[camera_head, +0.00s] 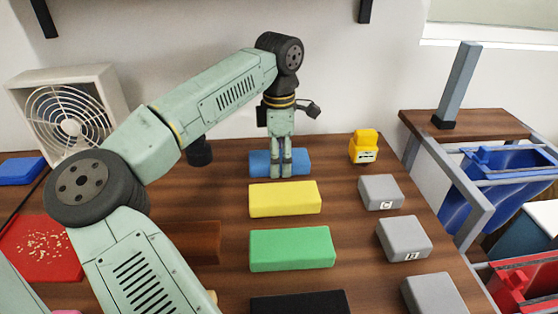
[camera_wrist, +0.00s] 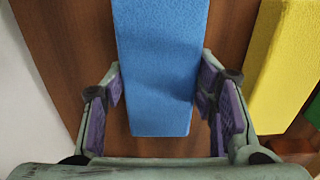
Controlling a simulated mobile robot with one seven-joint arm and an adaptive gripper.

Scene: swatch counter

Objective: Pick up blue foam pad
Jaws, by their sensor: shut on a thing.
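The blue foam pad (camera_head: 301,160) lies on the wooden table near the wall, behind the yellow pad in the head view. My gripper (camera_head: 280,172) points down over it, with its fingers in front of the pad's middle. In the wrist view the blue foam pad (camera_wrist: 160,60) runs between the two purple-lined fingers of my gripper (camera_wrist: 160,105). The fingers are closed in on its two sides. The pad appears level and at table height; I cannot tell whether it is lifted.
A yellow pad (camera_head: 285,199), a green pad (camera_head: 292,249) and a black pad (camera_head: 300,303) lie in front. Grey blocks (camera_head: 380,190) and a yellow item (camera_head: 364,147) stand to the right. A white fan (camera_head: 72,110) and a red tray (camera_head: 45,268) are left.

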